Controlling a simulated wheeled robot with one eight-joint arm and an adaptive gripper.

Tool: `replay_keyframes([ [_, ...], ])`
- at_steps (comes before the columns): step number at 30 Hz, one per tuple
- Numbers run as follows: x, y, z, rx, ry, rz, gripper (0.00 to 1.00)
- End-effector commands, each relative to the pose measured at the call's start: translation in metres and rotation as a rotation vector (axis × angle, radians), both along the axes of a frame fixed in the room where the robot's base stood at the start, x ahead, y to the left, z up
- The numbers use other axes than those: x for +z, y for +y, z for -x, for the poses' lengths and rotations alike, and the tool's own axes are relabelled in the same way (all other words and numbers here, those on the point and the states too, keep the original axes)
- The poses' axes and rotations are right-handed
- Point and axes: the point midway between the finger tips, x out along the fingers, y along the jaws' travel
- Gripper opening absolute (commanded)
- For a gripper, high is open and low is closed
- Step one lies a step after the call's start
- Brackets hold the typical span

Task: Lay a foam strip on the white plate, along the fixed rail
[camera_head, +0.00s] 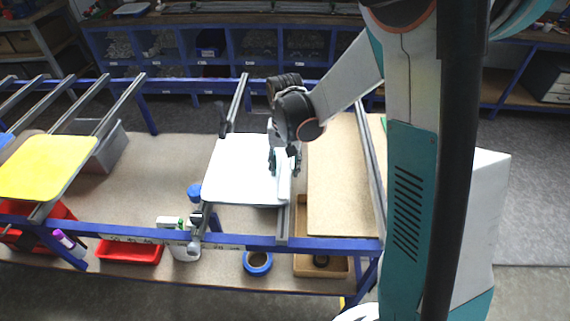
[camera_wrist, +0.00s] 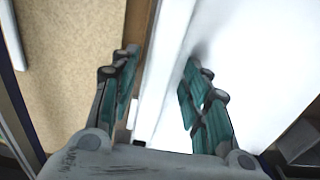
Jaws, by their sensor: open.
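The white plate (camera_head: 238,170) lies flat on the blue frame, left of the tan board. It fills the right of the wrist view (camera_wrist: 262,60). My gripper (camera_head: 284,165) points down over the plate's right edge. In the wrist view its teal-padded fingers (camera_wrist: 160,65) are apart, one on each side of a long pale strip (camera_wrist: 172,45) along the plate's edge. I cannot tell whether this strip is foam or part of the rail; it looks unclamped. A grey metal rail (camera_head: 284,224) shows below the plate in the head view.
The tan board (camera_head: 335,185) lies right of the plate. A yellow plate (camera_head: 45,167) rests on rails at left. Red bins (camera_head: 130,251), a blue tape roll (camera_head: 257,262) and a white bottle (camera_head: 186,252) stand below the frame's front bar (camera_head: 150,236).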

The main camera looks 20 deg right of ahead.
Motion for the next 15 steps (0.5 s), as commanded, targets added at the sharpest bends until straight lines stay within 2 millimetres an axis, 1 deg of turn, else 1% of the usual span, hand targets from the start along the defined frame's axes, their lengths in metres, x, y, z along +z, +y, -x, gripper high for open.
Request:
replay_keyframes([
  [4,0.004,0.0,0.0,0.0,0.0,0.0,0.43],
  [7,0.015,0.0,0.0,0.0,0.0,0.0,0.43],
  [11,0.04,0.0,0.0,0.0,0.0,0.0,0.43],
  [15,0.071,0.0,0.0,0.0,0.0,0.0,0.43],
])
